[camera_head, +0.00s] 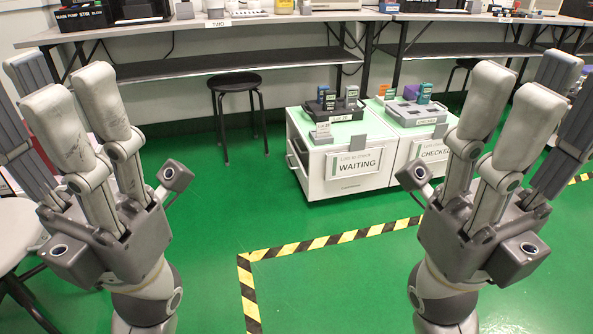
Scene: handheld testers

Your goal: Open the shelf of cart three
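Two white cart-like cabinets with green tops stand side by side beyond the floor tape. The left cart (308,185) carries a sign reading "WAITING" (357,166) and has dark handles on its left side. The right cart (402,153) carries a sign reading "CHECKED" (434,153), and my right gripper partly covers it. No cart number is legible, and I see no pulled-out shelf. My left gripper (72,88) is raised at the left, open and empty. My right gripper (517,95) is raised at the right, open and empty. Both are apart from the carts.
Handheld devices stand in a dark holder (318,112) and a grey tray (408,115) on the carts. A black stool (236,82) is left of them, below a long workbench (190,28). Yellow-black tape (330,240) marks the floor. The green floor before the carts is clear.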

